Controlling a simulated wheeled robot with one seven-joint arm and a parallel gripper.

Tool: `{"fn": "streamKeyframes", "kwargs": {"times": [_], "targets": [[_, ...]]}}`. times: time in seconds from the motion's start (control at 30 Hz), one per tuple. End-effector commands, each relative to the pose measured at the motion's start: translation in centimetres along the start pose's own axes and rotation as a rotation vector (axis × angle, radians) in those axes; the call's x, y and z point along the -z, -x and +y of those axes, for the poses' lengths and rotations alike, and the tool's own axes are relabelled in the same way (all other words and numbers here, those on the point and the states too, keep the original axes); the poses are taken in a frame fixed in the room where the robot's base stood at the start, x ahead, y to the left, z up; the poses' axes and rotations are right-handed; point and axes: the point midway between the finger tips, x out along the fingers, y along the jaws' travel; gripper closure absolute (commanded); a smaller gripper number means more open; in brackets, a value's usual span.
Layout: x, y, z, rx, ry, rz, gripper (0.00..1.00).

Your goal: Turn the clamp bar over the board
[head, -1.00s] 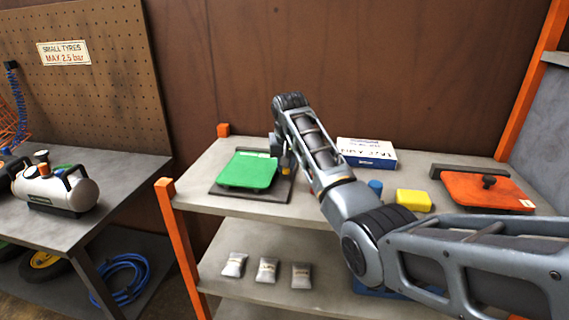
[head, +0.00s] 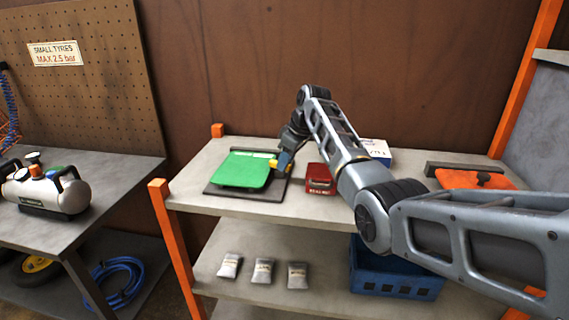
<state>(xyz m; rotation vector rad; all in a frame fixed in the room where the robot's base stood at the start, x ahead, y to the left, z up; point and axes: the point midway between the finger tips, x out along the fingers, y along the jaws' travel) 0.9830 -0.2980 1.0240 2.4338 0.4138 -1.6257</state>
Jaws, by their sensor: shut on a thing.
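The green board (head: 243,169) lies on a dark base plate (head: 270,193) at the left of the bench top. My gripper (head: 284,161) is low at the board's right edge, seen from behind and small. It is shut on the clamp bar, which is mostly hidden by the gripper. A small yellow end (head: 273,163), seemingly the bar's, shows on the left of the gripper and reaches to the board's right edge. I cannot tell how far over the board the bar lies or whether it touches it.
A red box (head: 320,179) stands close to the right of the base plate. A white and blue box (head: 376,149) is partly behind my arm. An orange board (head: 460,179) lies at the right. Small bags (head: 263,271) and a blue crate (head: 398,280) are on the lower shelf.

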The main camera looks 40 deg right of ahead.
Motion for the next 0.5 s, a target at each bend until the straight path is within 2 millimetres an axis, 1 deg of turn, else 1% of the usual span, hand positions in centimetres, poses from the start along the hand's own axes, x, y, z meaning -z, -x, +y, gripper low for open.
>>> {"fn": "streamKeyframes", "kwargs": {"times": [0.2, 0.5], "targets": [[-0.05, -0.16, 0.43, 0.062, 0.149, 0.000, 1.00], [0.08, -0.08, 0.65, 0.114, 0.278, 0.000, 1.00]]}}
